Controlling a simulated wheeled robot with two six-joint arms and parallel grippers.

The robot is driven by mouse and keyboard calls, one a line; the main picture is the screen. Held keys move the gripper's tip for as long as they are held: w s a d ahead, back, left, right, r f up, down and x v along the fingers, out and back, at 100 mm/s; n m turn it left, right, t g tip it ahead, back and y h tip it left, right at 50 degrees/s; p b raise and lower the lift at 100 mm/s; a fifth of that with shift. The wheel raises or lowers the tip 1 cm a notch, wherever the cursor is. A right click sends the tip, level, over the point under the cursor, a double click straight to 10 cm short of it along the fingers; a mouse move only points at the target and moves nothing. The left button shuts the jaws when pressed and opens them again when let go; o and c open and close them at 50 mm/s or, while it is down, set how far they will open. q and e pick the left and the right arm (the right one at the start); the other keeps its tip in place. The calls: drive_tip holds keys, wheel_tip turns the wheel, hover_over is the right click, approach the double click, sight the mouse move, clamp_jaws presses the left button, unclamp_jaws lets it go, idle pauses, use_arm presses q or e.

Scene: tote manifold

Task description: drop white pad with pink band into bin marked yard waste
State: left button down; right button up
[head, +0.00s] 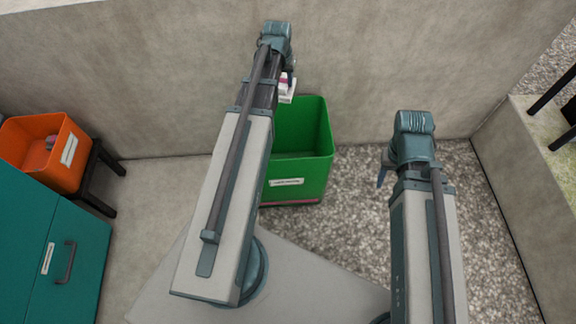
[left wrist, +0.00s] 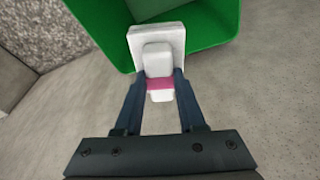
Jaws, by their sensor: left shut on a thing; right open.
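The white pad with a pink band (left wrist: 158,62) is held between the fingers of my left gripper (left wrist: 160,88). In the head view the pad (head: 287,88) shows as a small white and pink piece beside my left wrist, partly hidden by the arm. The green bin (head: 303,180) stands on the floor against the wall, with a white label whose text is too small to read. In the left wrist view the pad overlaps the near rim of the green bin (left wrist: 215,55). My right gripper (head: 383,174) is open, to the right of the bin and apart from it; its fingers are mostly hidden.
An orange bin (head: 28,150) with a label and some small items inside sits on a dark stand at the left. A teal cabinet (head: 50,255) with a handle stands below it. A concrete wall (head: 390,60) runs behind the green bin. Gravel floor (head: 350,210) lies clear to the right.

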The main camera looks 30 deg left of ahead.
use_arm(q)
drive_tip(key=s+f+n+b, duration=0.1)
drive_tip(key=s+f+b, duration=0.2)
drive_tip(key=f+b, duration=0.5)
wheel_tip(320, 180, down, 2)
drive_tip(key=shift+s+a+f, duration=0.1)
drive_tip(key=shift+s+a, duration=0.05)
drive_tip(key=shift+a, duration=0.15)
wheel_tip(320, 180, down, 6)
drive_tip(key=b, duration=0.6)
drive_tip(key=shift+c, duration=2.1)
unclamp_jaws()
drive_tip(key=shift+r, duration=0.2)
